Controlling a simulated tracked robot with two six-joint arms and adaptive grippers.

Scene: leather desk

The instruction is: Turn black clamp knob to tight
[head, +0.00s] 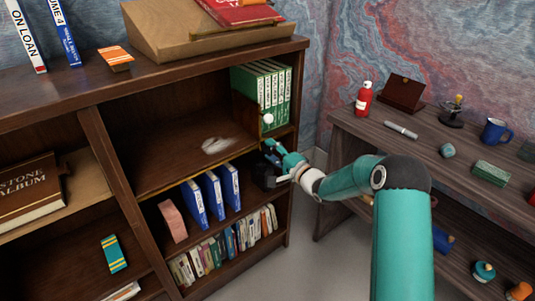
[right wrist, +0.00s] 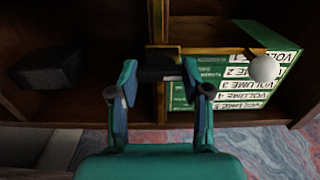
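The black clamp knob (right wrist: 158,68) shows in the right wrist view, in front of the wooden shelf edge. My right gripper (right wrist: 160,75) has one teal finger on each side of it. In the head view my right gripper (head: 272,151) is at the right end of the bookcase, below the green volumes, and mostly hides the knob. A brass-coloured bar (right wrist: 205,49) runs beside the knob. I cannot read the knob's turn position. My left gripper is not in view.
Green volumes (head: 273,88) stand above my gripper, with a white ball (head: 268,118) in front of them. A black box (right wrist: 45,70) is nearby on the lower shelf. Blue binders (head: 213,193) stand to the left. A side desk (head: 420,150) with small items is at the right.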

